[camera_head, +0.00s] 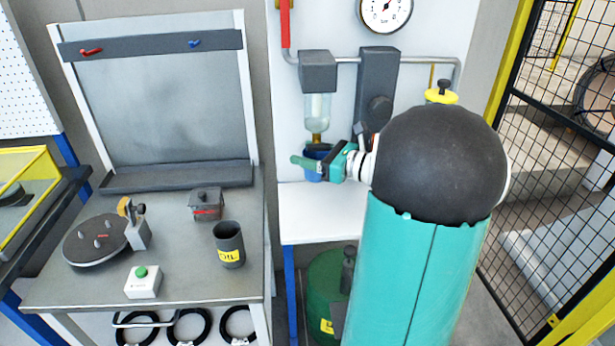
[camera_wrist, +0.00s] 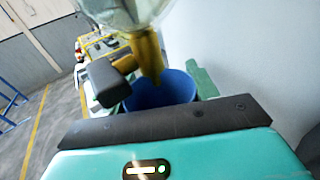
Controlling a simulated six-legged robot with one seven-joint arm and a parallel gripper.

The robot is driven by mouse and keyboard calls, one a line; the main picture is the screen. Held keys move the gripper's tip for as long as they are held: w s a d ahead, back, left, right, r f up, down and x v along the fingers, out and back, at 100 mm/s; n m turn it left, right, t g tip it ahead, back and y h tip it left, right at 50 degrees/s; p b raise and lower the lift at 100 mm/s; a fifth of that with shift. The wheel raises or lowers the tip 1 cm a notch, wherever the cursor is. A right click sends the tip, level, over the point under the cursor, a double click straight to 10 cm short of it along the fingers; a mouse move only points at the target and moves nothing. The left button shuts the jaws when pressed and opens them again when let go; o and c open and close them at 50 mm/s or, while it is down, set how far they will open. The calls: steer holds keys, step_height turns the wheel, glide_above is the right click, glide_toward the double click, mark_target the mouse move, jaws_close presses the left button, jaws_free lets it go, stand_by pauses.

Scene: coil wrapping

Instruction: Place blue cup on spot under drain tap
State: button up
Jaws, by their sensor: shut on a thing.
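The blue cup (camera_head: 313,172) is in my gripper (camera_head: 318,166), near the white shelf in the head view. The wrist view shows the open top of the cup (camera_wrist: 172,92), with a green finger (camera_wrist: 204,82) at its right side. The brass drain tap (camera_head: 317,138) hangs under a clear bowl (camera_head: 318,108). In the wrist view the tap (camera_wrist: 148,52) reaches down over the cup's mouth. The spot is not visible, and I cannot tell whether the cup's base touches the shelf.
The white shelf (camera_head: 330,212) has free room in front of the cup. A grey workbench (camera_head: 185,262) at the left holds an oil can (camera_head: 229,245) and a green-button box (camera_head: 142,281). A black mesh fence (camera_head: 545,150) stands at the right. A green tank (camera_head: 326,285) is under the shelf.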

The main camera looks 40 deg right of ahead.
mark_target(309, 177)
step_height(309, 177, down, 3)
steer(key=shift+s+f, duration=0.15)
steer(key=shift+f, duration=0.05)
step_height(309, 177, down, 3)
steer(key=shift+f, duration=0.15)
steer(key=shift+w+f, duration=0.15)
steer(key=shift+w, duration=0.05)
steer(key=shift+f, duration=0.2)
steer(key=o, duration=0.9)
steer(key=shift+o, duration=0.2)
steer(key=shift+r, duration=0.1)
steer(key=shift+r, duration=0.1)
steer(key=v, duration=1.2)
